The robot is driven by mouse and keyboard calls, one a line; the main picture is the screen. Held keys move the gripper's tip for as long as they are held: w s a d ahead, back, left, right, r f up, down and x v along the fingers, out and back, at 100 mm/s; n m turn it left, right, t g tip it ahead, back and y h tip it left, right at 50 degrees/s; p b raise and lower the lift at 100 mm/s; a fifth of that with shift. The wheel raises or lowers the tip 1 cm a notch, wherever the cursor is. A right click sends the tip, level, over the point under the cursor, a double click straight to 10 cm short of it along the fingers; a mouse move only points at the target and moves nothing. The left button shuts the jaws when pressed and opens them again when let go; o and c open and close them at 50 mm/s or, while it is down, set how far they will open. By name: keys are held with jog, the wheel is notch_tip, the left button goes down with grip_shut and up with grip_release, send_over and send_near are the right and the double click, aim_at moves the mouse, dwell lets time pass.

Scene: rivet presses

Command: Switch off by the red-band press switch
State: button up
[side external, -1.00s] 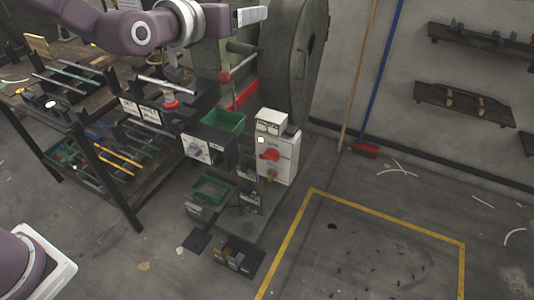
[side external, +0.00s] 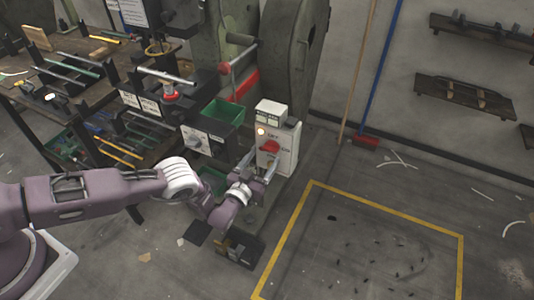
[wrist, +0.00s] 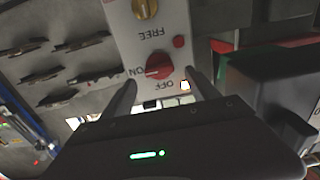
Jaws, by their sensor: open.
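The switch box (side external: 278,160) is a pale panel at the foot of the green press (side external: 290,65), whose red band (side external: 243,92) shows to its upper left. Its red rotary switch (side external: 270,147) also shows in the wrist view (wrist: 159,66), upside down, with ON and OFF lettering beside it. A lit lamp (side external: 261,131) sits near the switch. My gripper (side external: 259,167) is in front of the box. In the wrist view my gripper (wrist: 161,77) is open, with one finger on each side of the red switch and gaps between; I cannot tell the exact depth.
The box also bears a yellow knob (wrist: 145,8) marked FREE and a small red button (wrist: 179,41). The yellow-outlined floor area (side external: 312,183) to the right is clear of equipment.

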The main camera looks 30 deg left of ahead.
aim_at(269, 151)
jog(key=shift+w, duration=1.7)
jog(key=c, duration=1.4)
jog(key=shift+o, duration=0.2)
